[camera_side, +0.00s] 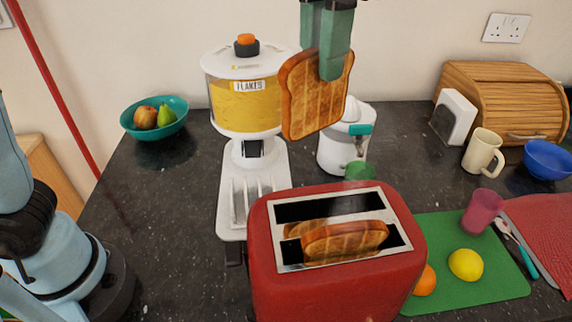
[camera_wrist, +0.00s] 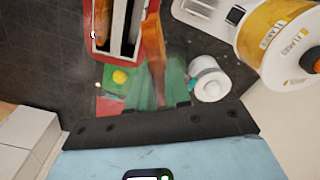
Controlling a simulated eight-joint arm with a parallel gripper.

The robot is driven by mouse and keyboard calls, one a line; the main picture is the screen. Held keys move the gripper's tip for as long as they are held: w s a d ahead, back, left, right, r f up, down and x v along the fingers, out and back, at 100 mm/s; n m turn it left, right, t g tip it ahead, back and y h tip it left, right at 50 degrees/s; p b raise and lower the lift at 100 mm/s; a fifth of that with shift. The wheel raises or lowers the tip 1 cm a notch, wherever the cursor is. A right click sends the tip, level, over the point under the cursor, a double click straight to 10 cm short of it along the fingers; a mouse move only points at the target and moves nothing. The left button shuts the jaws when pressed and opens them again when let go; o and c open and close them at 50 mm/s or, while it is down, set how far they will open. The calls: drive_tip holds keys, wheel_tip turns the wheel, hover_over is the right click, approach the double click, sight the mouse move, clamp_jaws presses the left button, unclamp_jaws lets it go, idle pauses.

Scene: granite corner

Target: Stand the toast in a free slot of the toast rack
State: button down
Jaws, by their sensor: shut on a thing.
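A browned slice of toast (camera_side: 308,98) hangs upright in the air in the side view, above the counter behind the toaster. My gripper (camera_side: 333,70) has its green fingers shut on the toast's upper right part. In the wrist view the toast (camera_wrist: 155,60) shows nearly edge-on between the green fingers (camera_wrist: 160,85). I cannot clearly make out a toast rack; a white ridged tray (camera_side: 253,205) lies below the flakes dispenser, and I cannot tell whether it is a rack.
A red toaster (camera_side: 300,295) stands in front, with toast (camera_side: 347,241) in its near opening. The flakes dispenser (camera_side: 245,105) and a white juicer (camera_side: 335,150) stand behind. A green board (camera_side: 445,240) with fruit is at right. The counter's left part is mostly clear.

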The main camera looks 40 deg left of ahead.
drive_tip(key=w+a+n, duration=0.3)
drive_tip(key=a+n, duration=0.9)
drive_tip(key=a, duration=0.1)
wheel_tip(320, 180, down, 24)
drive_tip(key=shift+d, duration=0.2)
idle(0.6)
idle(0.4)
drive_tip(key=c, duration=1)
unclamp_jaws()
drive_tip(key=shift+r, duration=0.15)
